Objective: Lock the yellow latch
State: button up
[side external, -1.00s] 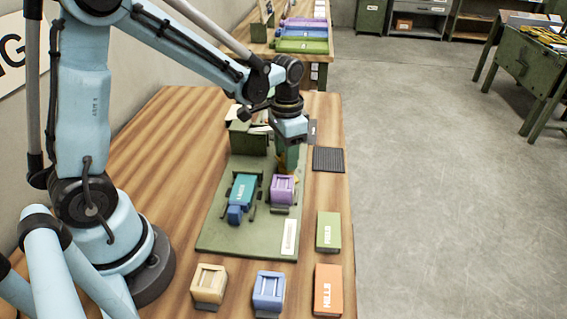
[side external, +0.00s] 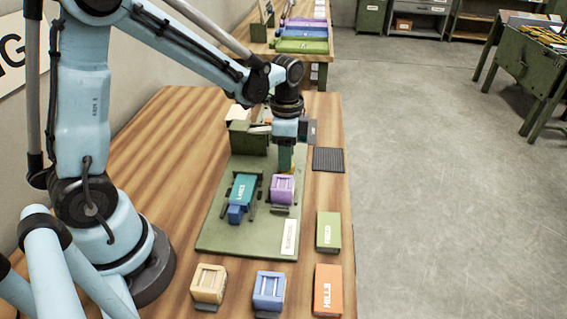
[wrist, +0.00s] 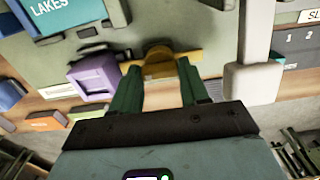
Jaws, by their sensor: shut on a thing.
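The yellow latch (wrist: 160,62) shows in the wrist view between my gripper's two green fingers, with its ends reaching past them on both sides. My gripper (side external: 286,168) is shut on it, low over the far part of the green board (side external: 225,240). In the side external view the latch is mostly hidden by my gripper. I cannot tell whether the latch is locked.
A purple block (side external: 282,189) stands just in front of my gripper on the board. A teal LAKES block (side external: 242,188) is to its left. A green box (side external: 250,138) stands behind. Tan (side external: 209,284), blue (side external: 269,290) and orange (side external: 328,291) blocks lie at the front.

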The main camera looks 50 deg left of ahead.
dwell(0.3)
jog(key=o, duration=1.1)
jog(key=shift+c, duration=0.2)
jog(key=shift+r, duration=0.1)
notch_tip(320, 180, up, 12)
jog(key=s+d+f+n+t, duration=0.2)
jog(key=s+n+t, duration=0.5)
jog(key=s+n, duration=0.2)
jog(key=shift+d+f, duration=0.2)
jog(key=shift+d, duration=0.1)
